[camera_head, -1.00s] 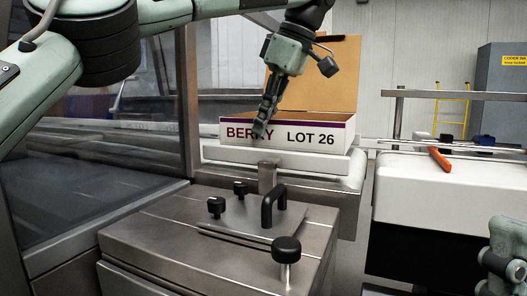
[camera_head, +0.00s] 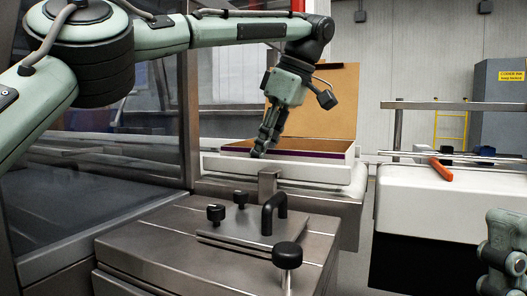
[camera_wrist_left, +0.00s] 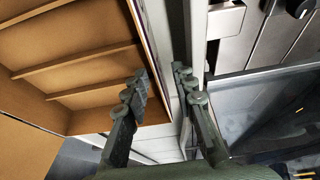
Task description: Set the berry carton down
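The berry carton (camera_head: 322,146) is an open box with a brown lid flap (camera_head: 325,100) standing up at its back. It sits low in the white platform (camera_head: 300,173), whose front hides its printed face; only the purple top band shows. My left gripper (camera_head: 262,151) is at the carton's front wall. In the left wrist view, the gripper's fingers (camera_wrist_left: 160,72) stand apart on either side of the wall's edge, with a gap visible between them. The carton's brown inside with dividers (camera_wrist_left: 75,60) shows on the left. My right gripper (camera_head: 505,262) is partly visible at the lower right.
A steel cabinet (camera_head: 150,250) with a handle and black knobs (camera_head: 287,256) stands in front of the platform. A glass panel (camera_head: 90,190) is on the left. On the right is a white bench (camera_head: 440,205) with an orange bar (camera_head: 441,169).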

